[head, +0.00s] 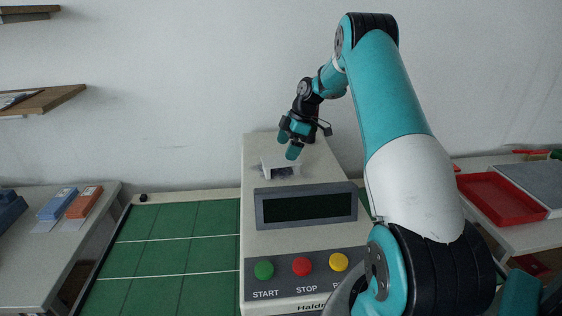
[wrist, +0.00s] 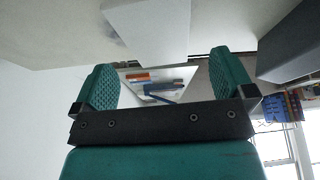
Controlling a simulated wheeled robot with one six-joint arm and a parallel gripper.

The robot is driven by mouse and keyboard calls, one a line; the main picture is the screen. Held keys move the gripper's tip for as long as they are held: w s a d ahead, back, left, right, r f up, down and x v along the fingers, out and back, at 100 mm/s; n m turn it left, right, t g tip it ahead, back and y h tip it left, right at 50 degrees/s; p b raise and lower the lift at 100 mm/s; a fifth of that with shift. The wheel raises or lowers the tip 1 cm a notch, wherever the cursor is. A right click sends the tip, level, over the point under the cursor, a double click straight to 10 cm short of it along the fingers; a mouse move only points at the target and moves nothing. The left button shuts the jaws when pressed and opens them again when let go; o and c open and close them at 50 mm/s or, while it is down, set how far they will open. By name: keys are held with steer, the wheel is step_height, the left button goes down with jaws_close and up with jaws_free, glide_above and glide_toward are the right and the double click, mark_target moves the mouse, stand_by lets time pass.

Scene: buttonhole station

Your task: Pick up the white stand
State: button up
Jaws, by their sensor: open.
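The white stand (head: 280,168) is a small pale block on top of the beige machine (head: 262,222), just behind its dark display. In the wrist view the white stand (wrist: 152,28) shows as a plain white block at the top, beyond the fingertips and between their lines. My gripper (head: 289,146) is close to the stand, slightly above and behind it in the head view. Its two teal fingers (wrist: 163,66) are apart in the wrist view with nothing between them. I cannot tell the exact gap to the stand.
The display (head: 306,207) stands up in front of the stand, with green, red and yellow buttons below. A green mat (head: 170,250) lies left. A red tray (head: 500,197) is on the right table. A wall is behind.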

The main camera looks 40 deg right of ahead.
mark_target(281, 159)
steer(key=shift+p+x, duration=1.85)
steer(key=shift+x, duration=1.1)
steer(key=shift+d, duration=0.2)
steer(key=c, duration=1)
